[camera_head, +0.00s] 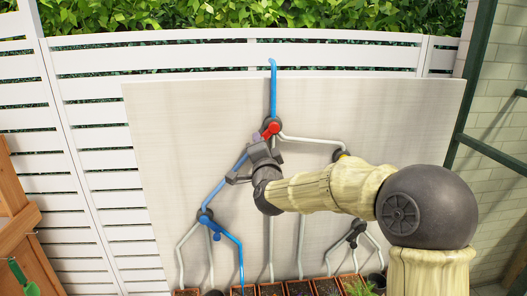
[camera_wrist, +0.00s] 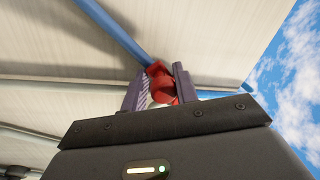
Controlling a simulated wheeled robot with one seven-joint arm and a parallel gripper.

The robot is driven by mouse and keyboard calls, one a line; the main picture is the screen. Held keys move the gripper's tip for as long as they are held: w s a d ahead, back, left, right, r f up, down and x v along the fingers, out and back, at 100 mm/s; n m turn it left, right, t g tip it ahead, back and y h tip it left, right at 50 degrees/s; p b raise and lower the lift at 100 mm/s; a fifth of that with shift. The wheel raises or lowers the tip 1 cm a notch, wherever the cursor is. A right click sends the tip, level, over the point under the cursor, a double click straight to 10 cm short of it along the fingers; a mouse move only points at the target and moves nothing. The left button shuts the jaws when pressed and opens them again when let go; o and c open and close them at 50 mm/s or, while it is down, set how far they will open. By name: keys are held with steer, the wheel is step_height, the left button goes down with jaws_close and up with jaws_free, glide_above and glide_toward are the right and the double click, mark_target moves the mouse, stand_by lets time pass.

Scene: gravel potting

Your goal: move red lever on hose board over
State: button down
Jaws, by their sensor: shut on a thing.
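The hose board (camera_head: 175,120) is a large pale upright panel carrying blue and white hoses. The red lever (camera_head: 274,128) sits on a dark round valve at the board's upper middle, just below the blue hose that comes from the top edge. My gripper (camera_head: 264,136) reaches up to this valve from below. In the wrist view the red lever (camera_wrist: 161,84) is between the two fingers of my gripper (camera_wrist: 158,88), which are shut on it. The fingers hide part of the lever.
A blue valve (camera_head: 205,216) sits lower left on the board and a dark valve (camera_head: 354,232) lower right. Several planters (camera_head: 270,289) line the board's foot. A white slatted fence (camera_head: 95,115) stands behind. A wooden shelf (camera_head: 20,215) is at the left edge.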

steer(key=shift+f, duration=0.4)
steer(key=c, duration=1.4)
jaws_free()
steer(key=shift+c, duration=0.2)
steer(key=shift+o, duration=0.9)
steer(key=shift+r, duration=0.2)
steer(key=b+v, duration=0.4)
steer(key=v, duration=1.3)
steer(key=shift+s, duration=0.2)
steer(key=shift+d, duration=0.1)
